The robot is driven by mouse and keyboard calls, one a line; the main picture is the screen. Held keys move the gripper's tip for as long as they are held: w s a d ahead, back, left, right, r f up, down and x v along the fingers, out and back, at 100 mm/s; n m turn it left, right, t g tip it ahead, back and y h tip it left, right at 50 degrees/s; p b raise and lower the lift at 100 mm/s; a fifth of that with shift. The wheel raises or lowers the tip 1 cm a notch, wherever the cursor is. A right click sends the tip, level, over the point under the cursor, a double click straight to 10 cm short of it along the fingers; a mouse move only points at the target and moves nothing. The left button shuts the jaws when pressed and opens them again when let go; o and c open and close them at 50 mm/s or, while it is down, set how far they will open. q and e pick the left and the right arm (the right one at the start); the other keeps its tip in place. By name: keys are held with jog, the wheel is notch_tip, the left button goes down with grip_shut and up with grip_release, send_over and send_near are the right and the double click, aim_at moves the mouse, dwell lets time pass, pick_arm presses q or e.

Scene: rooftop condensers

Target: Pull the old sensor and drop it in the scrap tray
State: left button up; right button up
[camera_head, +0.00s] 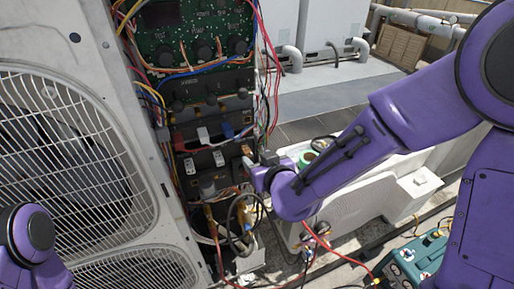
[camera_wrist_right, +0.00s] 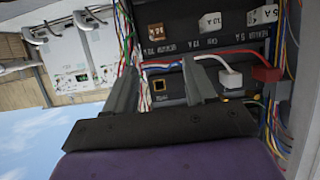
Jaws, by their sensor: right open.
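The control panel (camera_head: 205,120) of the opened condenser holds boards, fuses and plugs. My right gripper (camera_head: 250,165) reaches its lower part from the right. In the wrist view the right gripper (camera_wrist_right: 160,66) is open, with its two fingers apart before the panel. A small yellow-edged socket (camera_wrist_right: 158,86) and red and blue wires show between the fingers. A white plug (camera_wrist_right: 230,78) and a red plug (camera_wrist_right: 266,72) sit to the right of the fingers. I cannot tell which part is the old sensor. No scrap tray can be made out. My left gripper is out of view.
The fan grille (camera_head: 75,150) stands left of the panel. A white unit (camera_head: 350,205) stands right, under my right arm, with a green roll (camera_head: 308,157) on top. Loose hoses hang below my gripper. A teal machine (camera_head: 415,262) sits at lower right.

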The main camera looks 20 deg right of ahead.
aim_at(246, 148)
jog(key=p+x, duration=0.2)
jog(key=x, duration=0.8)
jog(key=shift+w+f, duration=0.1)
jog(key=shift+f, duration=0.15)
grip_shut()
